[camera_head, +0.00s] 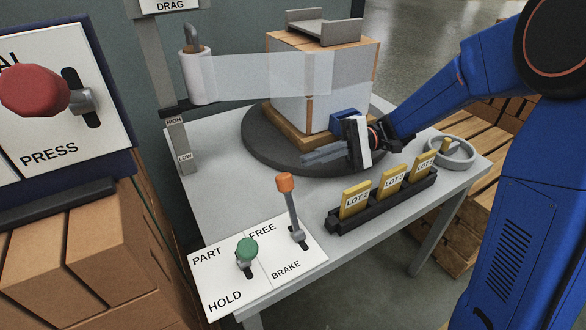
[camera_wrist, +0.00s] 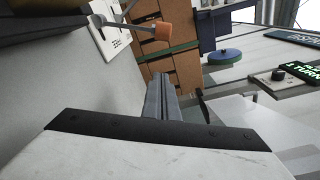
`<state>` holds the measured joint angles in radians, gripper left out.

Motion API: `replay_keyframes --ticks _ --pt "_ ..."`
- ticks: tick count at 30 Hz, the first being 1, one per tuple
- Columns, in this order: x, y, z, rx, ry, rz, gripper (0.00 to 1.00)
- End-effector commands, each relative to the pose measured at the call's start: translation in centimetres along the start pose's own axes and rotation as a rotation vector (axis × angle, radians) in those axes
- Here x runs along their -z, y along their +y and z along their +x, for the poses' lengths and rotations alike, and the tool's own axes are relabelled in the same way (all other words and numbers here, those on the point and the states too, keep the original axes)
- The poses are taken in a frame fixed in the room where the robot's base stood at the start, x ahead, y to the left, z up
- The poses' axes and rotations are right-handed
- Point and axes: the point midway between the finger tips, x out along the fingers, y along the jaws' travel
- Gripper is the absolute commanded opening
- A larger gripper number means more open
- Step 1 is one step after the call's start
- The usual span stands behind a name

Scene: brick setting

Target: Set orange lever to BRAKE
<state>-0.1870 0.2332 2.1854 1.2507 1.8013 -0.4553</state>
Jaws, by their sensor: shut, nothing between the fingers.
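The orange lever (camera_head: 285,183) stands on a white panel (camera_head: 212,279) at the front of the table. Its stick leans back, toward the FREE end of its slot; the BRAKE label is nearer the table's front edge. The lever's orange knob (camera_wrist: 160,32) also shows at the top of the wrist view. My gripper (camera_head: 308,159) is shut and empty, with its fingers pointing left beside the turntable. It is behind and to the right of the lever, apart from it. Its fingers (camera_wrist: 160,98) show in the middle of the wrist view.
A green-knobbed lever (camera_head: 246,250) shares the panel, between PART and HOLD. A black rack with yellow LOT cards (camera_head: 388,185) stands to the right. A wrapped box (camera_head: 290,95) sits on the dark turntable (camera_head: 262,150) behind. A red PRESS knob (camera_head: 35,91) is at far left.

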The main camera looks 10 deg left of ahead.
Motion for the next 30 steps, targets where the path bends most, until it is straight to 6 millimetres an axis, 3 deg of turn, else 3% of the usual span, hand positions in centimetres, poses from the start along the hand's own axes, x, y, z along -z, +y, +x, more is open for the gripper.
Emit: replay_keyframes --ticks 23,30 --pt "-0.1 0.1 10.0 -0.002 -0.002 0.000 0.00" --pt "-2.5 0.0 8.9 0.000 0.002 0.000 0.00"
